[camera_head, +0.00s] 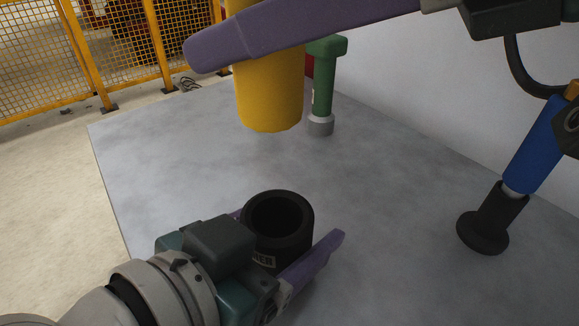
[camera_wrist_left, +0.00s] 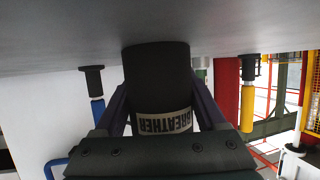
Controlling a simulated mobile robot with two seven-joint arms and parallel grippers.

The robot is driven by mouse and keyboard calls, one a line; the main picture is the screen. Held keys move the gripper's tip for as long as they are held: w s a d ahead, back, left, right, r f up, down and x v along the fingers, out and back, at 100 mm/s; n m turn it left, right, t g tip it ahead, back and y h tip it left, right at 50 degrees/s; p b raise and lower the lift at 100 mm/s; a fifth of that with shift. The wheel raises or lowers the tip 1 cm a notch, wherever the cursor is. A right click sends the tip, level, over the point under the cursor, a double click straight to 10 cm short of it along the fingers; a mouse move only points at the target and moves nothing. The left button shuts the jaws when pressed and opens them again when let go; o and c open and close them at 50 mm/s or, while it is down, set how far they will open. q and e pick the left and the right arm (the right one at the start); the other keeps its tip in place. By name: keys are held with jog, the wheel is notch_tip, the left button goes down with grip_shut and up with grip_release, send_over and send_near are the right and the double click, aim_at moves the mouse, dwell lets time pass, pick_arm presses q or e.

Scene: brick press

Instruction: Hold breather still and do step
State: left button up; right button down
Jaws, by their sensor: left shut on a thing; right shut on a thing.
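The breather is a black hollow cylinder (camera_head: 283,238) with its open end facing up, at the lower middle of the head view. My left gripper (camera_head: 290,226) is shut around it. The left wrist view shows the breather (camera_wrist_left: 156,80) upside down, with its pale BREATHER label between the fingers. My right gripper (camera_head: 205,58) comes in from the right and is shut on a yellow cylinder (camera_head: 268,95). The yellow cylinder hangs upright beyond the breather, apart from it. A purple finger crosses in front of the yellow cylinder; the other finger is hidden.
A green post (camera_head: 323,85) with a grey foot stands behind the yellow cylinder. A blue tool (camera_head: 537,145) leans in a black flanged base (camera_head: 487,222) at right. The grey tabletop (camera_head: 400,190) is clear between them. Yellow fencing (camera_head: 100,45) is beyond the table.

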dwell(0.6)
jog(key=shift+s+a+f+m+t, duration=0.15)
jog(key=shift+a+f+m+t, duration=0.15)
jog(key=shift+f+m+t, duration=0.15)
jog(key=shift+d+f+m+t+h, duration=0.35)
jog(key=shift+f+m+t+h, duration=0.2)
jog(key=shift+m+h, duration=0.15)
send_over(278, 243)
jog(key=w, duration=0.3)
notch_tip(278, 243, down, 6)
jog(key=shift+s+f, duration=0.2)
jog(key=shift+s, duration=0.05)
jog(key=shift+f, duration=0.35)
dwell(0.6)
jog(key=shift+f, duration=0.3)
jog(key=shift+f, duration=0.3)
dwell(0.4)
jog(key=shift+f, duration=0.25)
